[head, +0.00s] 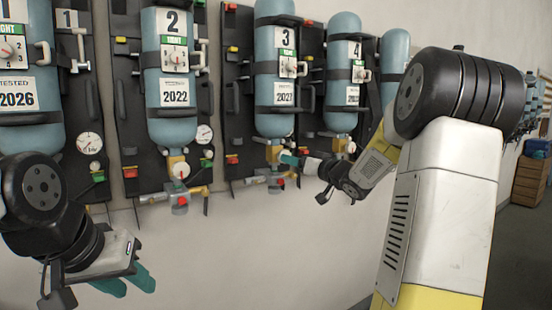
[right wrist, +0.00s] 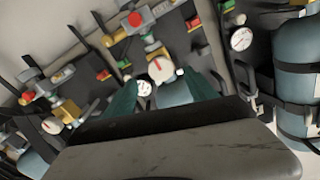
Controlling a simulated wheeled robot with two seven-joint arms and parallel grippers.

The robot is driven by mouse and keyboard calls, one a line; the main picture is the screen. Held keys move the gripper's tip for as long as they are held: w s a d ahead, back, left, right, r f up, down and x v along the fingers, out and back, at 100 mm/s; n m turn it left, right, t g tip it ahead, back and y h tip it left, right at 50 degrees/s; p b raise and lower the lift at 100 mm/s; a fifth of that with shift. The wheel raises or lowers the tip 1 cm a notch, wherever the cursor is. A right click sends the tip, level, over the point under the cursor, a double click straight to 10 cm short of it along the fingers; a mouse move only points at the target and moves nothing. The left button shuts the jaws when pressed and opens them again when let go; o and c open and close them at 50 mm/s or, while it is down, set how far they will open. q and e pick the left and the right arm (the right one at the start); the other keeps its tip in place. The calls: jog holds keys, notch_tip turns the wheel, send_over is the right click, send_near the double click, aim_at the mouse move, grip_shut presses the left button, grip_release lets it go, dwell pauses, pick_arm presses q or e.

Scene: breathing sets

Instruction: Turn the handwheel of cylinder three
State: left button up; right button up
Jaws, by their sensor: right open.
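Cylinder three (head: 283,70) is a blue-grey bottle strapped upright to a dark wall panel. Below it is a yellow valve body (head: 273,152) with a pipe fitting beneath, partly covered by my right gripper (head: 289,159). In the right wrist view, the open teal fingers of my right gripper (right wrist: 161,80) flank a round white disc with a red mark (right wrist: 160,68). A red knob (right wrist: 135,18) shows beyond it. I cannot tell whether the fingers touch the disc. My left gripper (head: 127,283) is open and empty at the lower left, away from the panels.
Cylinder two (head: 172,75) stands left of cylinder three, with its own valve and red knob (head: 181,201). Cylinder four (head: 343,75) is close on the right. Handles and gauges stick out from the panels. The wall below the panels is bare.

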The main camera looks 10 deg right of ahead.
jog(key=x, duration=0.7)
jog(key=shift+f, duration=0.1)
jog(key=c, duration=1.4)
jog(key=shift+a, duration=0.1)
jog(key=n, duration=0.5)
jog(key=shift+n, duration=0.4)
jog(key=n, duration=0.6)
jog(key=o, duration=1.4)
